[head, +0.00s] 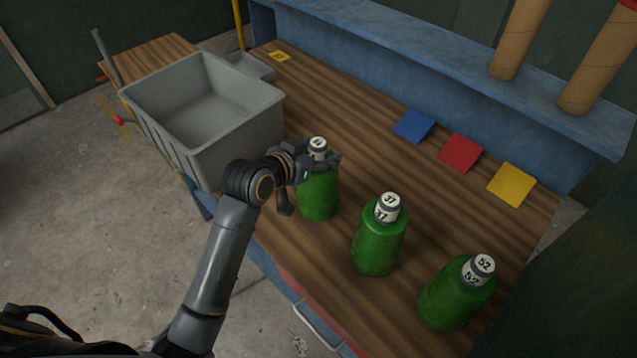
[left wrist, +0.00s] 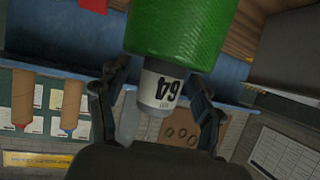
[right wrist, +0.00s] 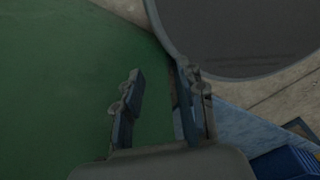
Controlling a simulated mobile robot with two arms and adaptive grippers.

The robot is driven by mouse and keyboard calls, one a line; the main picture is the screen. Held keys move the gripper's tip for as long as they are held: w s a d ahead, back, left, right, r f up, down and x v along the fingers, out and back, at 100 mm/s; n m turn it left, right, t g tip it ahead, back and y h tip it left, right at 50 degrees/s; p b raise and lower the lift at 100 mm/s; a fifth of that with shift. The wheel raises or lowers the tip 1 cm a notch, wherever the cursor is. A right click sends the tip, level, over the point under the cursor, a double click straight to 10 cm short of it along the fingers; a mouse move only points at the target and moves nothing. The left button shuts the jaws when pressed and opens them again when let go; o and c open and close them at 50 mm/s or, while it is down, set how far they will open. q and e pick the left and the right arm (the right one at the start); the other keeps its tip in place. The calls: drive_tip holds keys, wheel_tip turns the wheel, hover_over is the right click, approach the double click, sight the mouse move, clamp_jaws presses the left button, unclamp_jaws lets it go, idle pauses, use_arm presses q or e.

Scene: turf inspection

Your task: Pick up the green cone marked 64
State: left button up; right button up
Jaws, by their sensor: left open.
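The green cone marked 64 (head: 319,199) stands upright on the wooden bench, leftmost of the green cones, its white top partly hidden by my gripper in the head view. In the left wrist view the cone (left wrist: 180,28) shows upside down with 64 readable on its white neck (left wrist: 160,88). My left gripper (head: 311,182) is open, with a finger on either side of the neck; gaps show beside it. The left fingers also show in the left wrist view (left wrist: 158,106). My right gripper (right wrist: 160,105) is open and empty, away from the bench cones.
Green cones marked 37 (head: 379,246) and 52 (head: 455,295) stand to the right. A grey bin (head: 263,118) is at the left. Blue (head: 414,125), red (head: 460,153) and yellow (head: 511,184) squares lie at the back. Cardboard tubes (head: 519,40) stand on the blue ledge.

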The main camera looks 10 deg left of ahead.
use_arm(q)
clamp_jaws()
drive_tip(key=shift+r, duration=0.1)
idle(0.3)
